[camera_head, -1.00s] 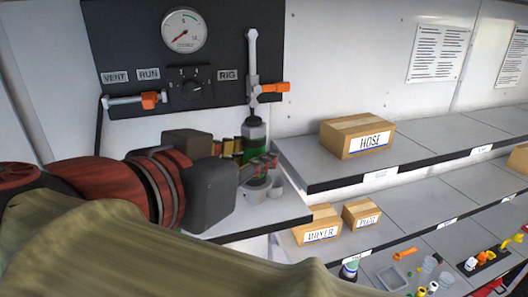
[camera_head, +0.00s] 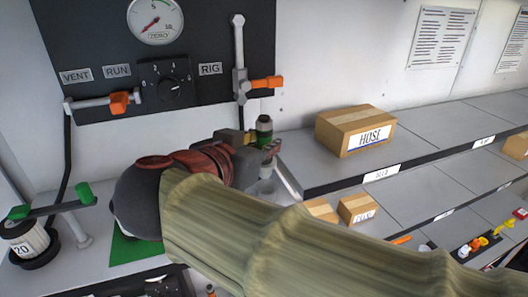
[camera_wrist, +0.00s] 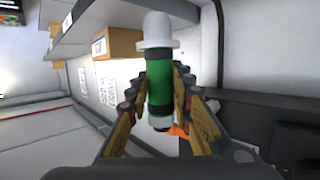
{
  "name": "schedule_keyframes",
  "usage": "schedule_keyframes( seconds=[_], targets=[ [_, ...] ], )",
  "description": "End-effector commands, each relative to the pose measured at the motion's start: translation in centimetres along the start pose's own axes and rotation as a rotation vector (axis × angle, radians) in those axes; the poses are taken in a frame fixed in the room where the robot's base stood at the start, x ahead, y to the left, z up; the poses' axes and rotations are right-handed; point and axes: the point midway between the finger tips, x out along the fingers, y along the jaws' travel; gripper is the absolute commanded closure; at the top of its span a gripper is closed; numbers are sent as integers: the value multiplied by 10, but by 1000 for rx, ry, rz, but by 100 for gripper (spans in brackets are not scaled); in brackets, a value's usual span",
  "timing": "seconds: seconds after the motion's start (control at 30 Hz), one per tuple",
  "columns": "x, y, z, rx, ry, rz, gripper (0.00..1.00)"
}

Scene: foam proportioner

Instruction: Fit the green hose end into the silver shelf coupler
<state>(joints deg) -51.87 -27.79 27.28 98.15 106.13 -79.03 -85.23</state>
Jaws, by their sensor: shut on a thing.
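My gripper (camera_head: 262,143) is shut on a cylinder with a green middle (camera_wrist: 160,85) and a pale cap. The cylinder stands roughly upright between the fingers, and its green body shows beside the wall in the head view (camera_head: 264,138). I cannot tell whether it is the hose end. A silver-grey cup-like fitting (camera_head: 266,187) is just below my gripper at the shelf corner, partly hidden; whether the cylinder touches it is unclear. A grey bar with green ends (camera_head: 83,192) sits at the left, by a silver post (camera_head: 77,232).
A HOSE box (camera_head: 353,128) stands on the shelf to the right, with smaller boxes (camera_head: 357,207) below. The panel (camera_head: 150,75) carries an orange-handled lever (camera_head: 266,83) above my gripper. A black-and-white canister marked 20 (camera_head: 27,243) is at the lower left.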

Motion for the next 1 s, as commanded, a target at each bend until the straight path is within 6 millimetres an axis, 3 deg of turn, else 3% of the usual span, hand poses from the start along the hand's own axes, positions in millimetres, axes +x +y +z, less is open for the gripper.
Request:
schedule_keyframes(
  seconds=[0.1, 0.4, 0.6, 0.83, 0.87, 1.0],
  targets=[
    [16, -1, 10, 1, 0, 2, 100],
    [38, -4, 27, -1, 0, 0, 100],
    [43, -4, 50, 1, -1, -2, 100],
    [44, -4, 52, 2, 0, -1, 100],
    [44, -4, 52, 1, -1, -1, 77],
    [44, -4, 52, 1, -1, -1, 69]
  ],
)
